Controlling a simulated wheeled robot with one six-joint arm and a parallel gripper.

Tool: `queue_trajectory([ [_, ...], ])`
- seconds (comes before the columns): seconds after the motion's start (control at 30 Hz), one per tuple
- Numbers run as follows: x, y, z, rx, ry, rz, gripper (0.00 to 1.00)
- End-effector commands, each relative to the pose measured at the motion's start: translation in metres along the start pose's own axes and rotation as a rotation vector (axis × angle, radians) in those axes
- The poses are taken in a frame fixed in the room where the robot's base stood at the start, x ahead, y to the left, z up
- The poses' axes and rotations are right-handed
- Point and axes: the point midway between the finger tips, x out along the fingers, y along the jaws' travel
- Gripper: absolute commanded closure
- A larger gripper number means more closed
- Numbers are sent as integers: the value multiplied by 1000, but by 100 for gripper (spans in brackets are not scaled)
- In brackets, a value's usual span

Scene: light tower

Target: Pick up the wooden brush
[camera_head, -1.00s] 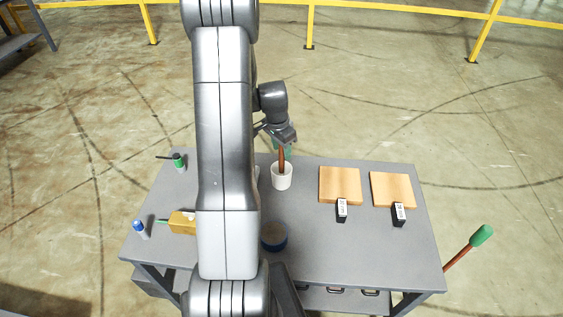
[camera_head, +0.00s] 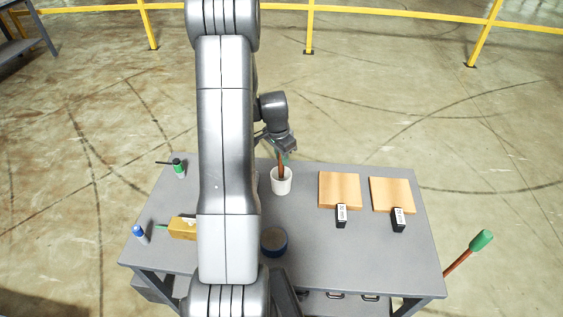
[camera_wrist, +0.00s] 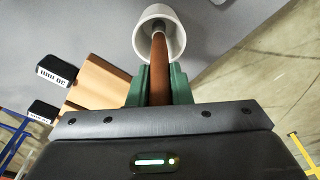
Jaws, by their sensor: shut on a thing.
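The wooden brush shows as a reddish-brown handle (camera_head: 281,169) standing nearly upright in a white cup (camera_head: 281,184) near the back middle of the table. Its lower end is inside the cup and hidden. In the wrist view the handle (camera_wrist: 158,62) runs from between my fingers down into the white cup (camera_wrist: 176,38). My gripper (camera_head: 283,157) is above the cup, with its green fingers on both sides of the handle. In the wrist view my gripper (camera_wrist: 159,85) is shut on the handle.
On the grey table (camera_head: 320,245), two wooden boards (camera_head: 340,188) (camera_head: 391,194) with black blocks (camera_head: 341,215) (camera_head: 398,219) lie right of the cup. A blue round container (camera_head: 273,242) is in front. A yellow box (camera_head: 183,228), blue-capped bottle (camera_head: 139,233) and green-and-black item (camera_head: 178,168) are left.

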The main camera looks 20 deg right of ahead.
Motion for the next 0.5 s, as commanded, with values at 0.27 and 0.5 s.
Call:
queue_trajectory([
  [0.27, -37, -1, -5, 1, 4, -5, 100],
  [0.5, -78, -1, -10, 1, 3, -4, 100],
])
